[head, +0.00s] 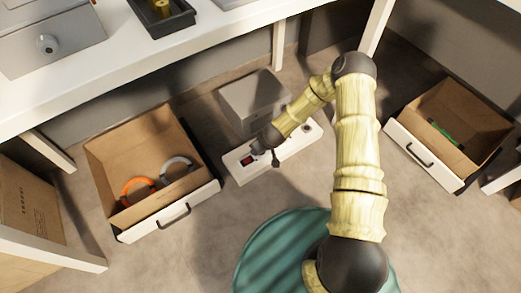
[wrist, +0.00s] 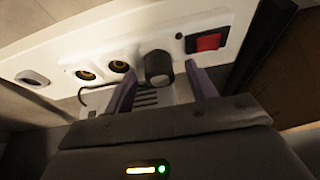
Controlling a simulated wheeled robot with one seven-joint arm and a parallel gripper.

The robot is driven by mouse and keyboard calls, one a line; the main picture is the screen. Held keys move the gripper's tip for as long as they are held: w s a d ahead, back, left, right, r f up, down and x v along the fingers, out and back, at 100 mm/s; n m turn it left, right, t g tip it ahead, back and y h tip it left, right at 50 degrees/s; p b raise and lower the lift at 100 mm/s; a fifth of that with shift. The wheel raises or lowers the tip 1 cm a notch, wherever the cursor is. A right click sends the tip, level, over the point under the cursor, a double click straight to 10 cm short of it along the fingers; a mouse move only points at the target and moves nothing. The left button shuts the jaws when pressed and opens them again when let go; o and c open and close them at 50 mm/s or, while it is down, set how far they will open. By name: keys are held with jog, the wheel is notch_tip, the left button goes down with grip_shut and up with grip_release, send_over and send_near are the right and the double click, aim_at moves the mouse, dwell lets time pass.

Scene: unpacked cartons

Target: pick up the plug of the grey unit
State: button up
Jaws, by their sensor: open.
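The grey unit (head: 255,100) is a box on the floor under the white bench, behind the white power strip (head: 232,170). In the wrist view a black plug (wrist: 158,66) sits in the strip (wrist: 60,62), beside the red switch (wrist: 208,42). My gripper (wrist: 160,78) is open, with one purple finger on each side of this plug. I cannot tell whether the fingers touch it. A dark cable (wrist: 86,92) shows left of the fingers; its link to the plug is hidden. In the head view my gripper (head: 266,152) is over the strip's left half and hides the plug.
An open drawer (head: 205,200) with an orange and a grey ring stands left of the strip. Another drawer (head: 398,143) with a green thing stands at right. The white bench (head: 185,55) overhangs behind. Floor in front of the strip is clear.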

grip_shut()
notch_tip(320, 180, up, 10)
jog(key=p, duration=0.6)
jog(key=shift+p, duration=0.35)
jog(key=d+r+m+h+p, duration=0.1)
jog(key=d+r+m+p, duration=0.1)
jog(key=d+r+p, duration=0.3)
jog(key=s+d+r+m+p, duration=0.1)
jog(key=d+r+p, duration=0.3)
jog(key=r, duration=1)
jog(key=d+r+m+h+p, duration=0.1)
jog(key=d+r+m+p, duration=0.2)
jog(key=r, duration=0.7)
jog(key=d+p, duration=0.2)
jog(key=d, duration=0.1)
jog(key=shift+s+m+t+h+p, duration=0.3)
jog(key=shift+s, duration=0.1)
